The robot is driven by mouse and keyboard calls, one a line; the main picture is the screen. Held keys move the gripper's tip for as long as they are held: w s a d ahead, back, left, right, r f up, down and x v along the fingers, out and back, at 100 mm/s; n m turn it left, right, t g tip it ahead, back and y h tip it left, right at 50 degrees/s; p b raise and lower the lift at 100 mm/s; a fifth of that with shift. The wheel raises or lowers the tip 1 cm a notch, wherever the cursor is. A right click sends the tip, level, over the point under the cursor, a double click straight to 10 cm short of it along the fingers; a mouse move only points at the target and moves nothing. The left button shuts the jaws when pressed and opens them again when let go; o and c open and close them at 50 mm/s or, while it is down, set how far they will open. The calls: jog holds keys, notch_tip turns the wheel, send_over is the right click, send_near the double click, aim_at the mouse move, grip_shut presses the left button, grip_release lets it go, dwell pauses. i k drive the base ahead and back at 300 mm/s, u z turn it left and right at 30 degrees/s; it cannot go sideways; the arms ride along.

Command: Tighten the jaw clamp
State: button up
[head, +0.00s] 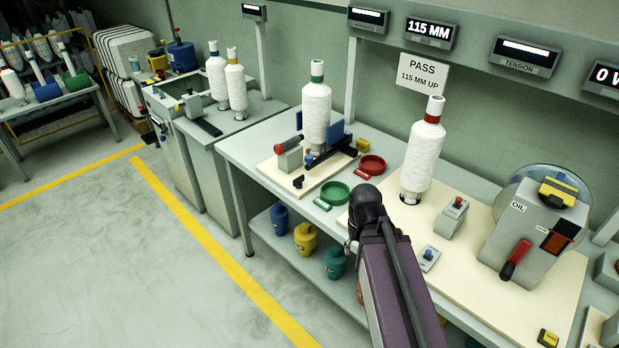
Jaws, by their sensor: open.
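The jaw clamp stands on a cream board at the back left of the long bench. It has blue jaw pieces (341,133), a dark bar, a grey block (291,159) and a red-ended handle (283,145). A white yarn cone (316,108) with a green-banded tip stands upright at the clamp, between the blue pieces. I cannot tell whether the jaws touch it. My purple arm link and its black joint rise in front of the bench, right of the clamp. My gripper does not show.
A red dish (372,165) and green dish (335,193) lie right of the clamp. A red-tipped cone (423,152), a grey button box (453,218) and an oil machine (535,235) stand further right. Several coloured canisters sit below. The floor at left is clear.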

aim_at(297, 182)
jog(key=z, duration=0.9)
jog(key=k, duration=0.8)
jog(key=u, duration=0.6)
jog(key=i, duration=1)
jog(key=z, duration=0.05)
